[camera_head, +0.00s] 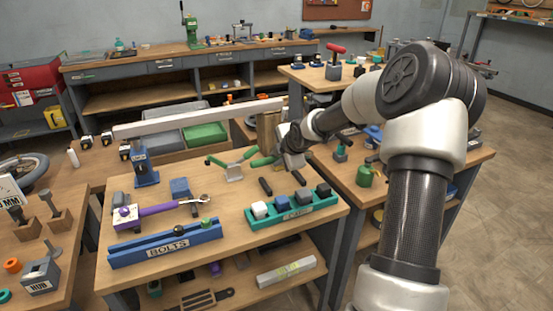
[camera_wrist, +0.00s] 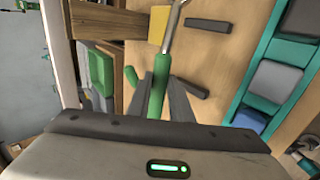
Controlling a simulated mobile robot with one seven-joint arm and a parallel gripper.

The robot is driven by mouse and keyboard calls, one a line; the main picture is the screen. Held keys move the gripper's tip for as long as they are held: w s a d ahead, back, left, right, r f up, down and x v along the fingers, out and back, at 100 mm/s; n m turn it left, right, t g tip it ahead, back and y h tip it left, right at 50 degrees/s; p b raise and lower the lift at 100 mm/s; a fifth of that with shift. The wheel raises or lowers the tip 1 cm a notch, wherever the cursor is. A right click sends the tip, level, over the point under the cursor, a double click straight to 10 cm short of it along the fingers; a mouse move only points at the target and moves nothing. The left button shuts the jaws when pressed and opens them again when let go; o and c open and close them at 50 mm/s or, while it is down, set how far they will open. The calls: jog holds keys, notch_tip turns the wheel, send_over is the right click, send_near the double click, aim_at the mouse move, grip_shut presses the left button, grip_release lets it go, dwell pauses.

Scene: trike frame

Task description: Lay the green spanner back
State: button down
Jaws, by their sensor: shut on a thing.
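My gripper (camera_head: 285,160) is above the back right of the wooden bench, its fingers also in the wrist view (camera_wrist: 168,102). It is shut on the green spanner (camera_wrist: 160,80) by its green handle; the silver shaft runs to the top edge there, its end cut off. In the head view, a green handle (camera_head: 264,161) shows beside the fingers. Green forked arms (camera_head: 218,161) with a grey block at their foot stand just left of it. I cannot tell whether the spanner touches them or the bench.
A teal tray (camera_head: 263,222) with several blocks stands in front of the gripper. Dark bars (camera_head: 265,186) lie between them. A purple-handled spanner (camera_head: 160,208) and a blue BOLTS rack (camera_head: 130,256) are at left. A long pale beam (camera_head: 200,118) spans behind.

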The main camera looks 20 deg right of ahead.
jog(key=shift+r+p, duration=0.1)
jog(key=shift+p, duration=0.2)
jog(key=shift+f+b, duration=2.4)
jog(key=shift+f, duration=1.4)
jog(key=c, duration=1.5)
grip_release()
jog(key=shift+f, duration=0.1)
jog(key=p+v, duration=0.7)
jog(key=v, duration=1)
jog(key=shift+s, duration=0.2)
